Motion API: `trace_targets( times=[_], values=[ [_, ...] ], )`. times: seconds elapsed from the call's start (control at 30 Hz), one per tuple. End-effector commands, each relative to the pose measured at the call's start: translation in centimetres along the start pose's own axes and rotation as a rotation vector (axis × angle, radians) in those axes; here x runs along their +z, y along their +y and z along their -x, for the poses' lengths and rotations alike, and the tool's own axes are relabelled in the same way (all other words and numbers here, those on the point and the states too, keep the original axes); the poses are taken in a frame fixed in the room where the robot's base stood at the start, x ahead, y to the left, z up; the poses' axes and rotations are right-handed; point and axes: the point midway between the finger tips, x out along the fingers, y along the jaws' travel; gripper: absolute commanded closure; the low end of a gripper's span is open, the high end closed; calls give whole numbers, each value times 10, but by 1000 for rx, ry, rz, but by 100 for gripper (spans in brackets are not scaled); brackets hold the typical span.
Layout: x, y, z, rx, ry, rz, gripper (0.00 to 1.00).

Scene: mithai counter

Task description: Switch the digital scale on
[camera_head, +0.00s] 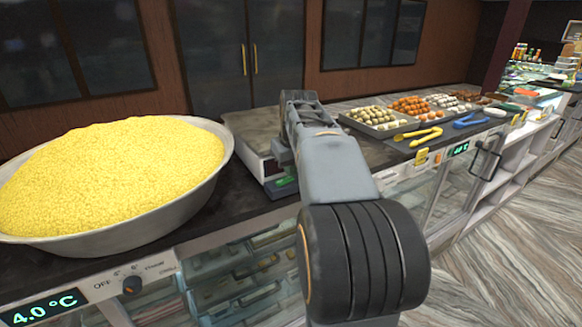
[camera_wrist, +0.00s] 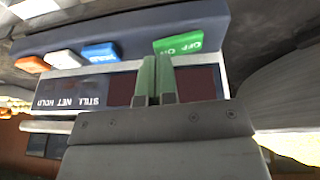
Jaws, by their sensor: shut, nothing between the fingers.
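The digital scale has a pale body with a flat top plate (camera_head: 252,130), standing on the dark counter behind my arm. In the wrist view its front panel (camera_wrist: 70,92) appears upside down, with the words STILL, NET and HOLD beside a dark, unlit display (camera_wrist: 197,80). A green ON/OFF button (camera_wrist: 182,44) sits on the blue-grey strip, with a blue button (camera_wrist: 101,52) and further buttons to its left. My gripper (camera_wrist: 156,68) is shut and empty, its fingertips right by the green button's lower left edge. I cannot tell whether they touch. My arm hides part of the scale in the head view.
A wide metal bowl (camera_head: 226,155) heaped with yellow grains (camera_head: 110,165) stands left of the scale. Trays of sweets (camera_head: 372,127), yellow tongs (camera_head: 418,133) and blue tongs (camera_head: 471,121) lie to the right. A glass-fronted cabinet is below the counter.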

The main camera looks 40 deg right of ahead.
Motion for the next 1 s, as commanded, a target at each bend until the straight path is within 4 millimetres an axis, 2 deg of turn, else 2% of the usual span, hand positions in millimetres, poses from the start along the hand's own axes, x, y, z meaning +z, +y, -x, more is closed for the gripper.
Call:
trace_targets(
  times=[0.1, 1.0],
  values=[
    [4, 6, -12, 0, -1, -3, 100],
    [1, -10, -3, 0, -2, 0, 100]
  ],
)
